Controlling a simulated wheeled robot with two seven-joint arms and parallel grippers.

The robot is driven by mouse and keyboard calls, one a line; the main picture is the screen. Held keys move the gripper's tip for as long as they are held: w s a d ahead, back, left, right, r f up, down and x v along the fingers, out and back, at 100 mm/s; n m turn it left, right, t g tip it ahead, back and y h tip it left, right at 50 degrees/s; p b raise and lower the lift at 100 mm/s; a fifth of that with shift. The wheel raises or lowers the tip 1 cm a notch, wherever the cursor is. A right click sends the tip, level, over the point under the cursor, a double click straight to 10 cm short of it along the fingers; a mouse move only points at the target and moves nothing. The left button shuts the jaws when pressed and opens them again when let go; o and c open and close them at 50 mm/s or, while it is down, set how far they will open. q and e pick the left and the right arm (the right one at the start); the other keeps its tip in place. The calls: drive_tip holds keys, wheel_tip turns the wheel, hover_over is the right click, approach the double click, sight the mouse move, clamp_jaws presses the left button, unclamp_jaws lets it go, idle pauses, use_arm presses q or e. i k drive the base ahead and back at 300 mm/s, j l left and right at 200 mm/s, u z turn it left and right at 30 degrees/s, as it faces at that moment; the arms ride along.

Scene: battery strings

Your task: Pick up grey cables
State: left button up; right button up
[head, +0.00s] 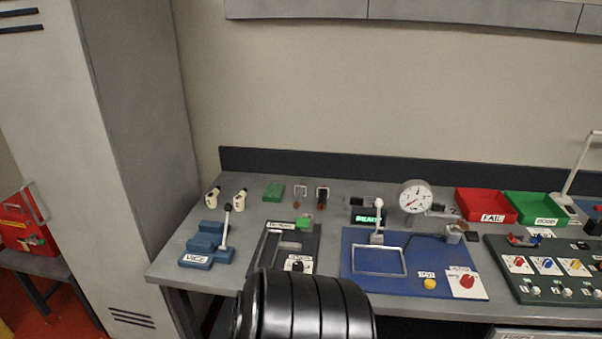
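No thing is plainly a set of grey cables at this size. Two small loop-shaped pieces stand side by side at the back of the grey workbench (345,192). The left loop (300,191) looks pale with reddish ends, and the right loop (322,192) looks darker; I cannot tell whether either is a grey cable. A thin dark lead (428,236) runs over the blue board (395,286). Neither of my grippers shows; a black ribbed part, apparently mine, fills the bottom centre and hides the bench's front edge there.
A blue vice (203,246), a dark fixture (266,262) and a green block (273,191) occupy the left. A dial gauge (414,197), red tray (480,199), green tray (528,201) and dark panel (510,284) lie rightward. A tall grey cabinet (135,120) stands left of the bench.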

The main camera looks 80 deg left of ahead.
sight(301, 189)
drive_tip(key=u, duration=2.7)
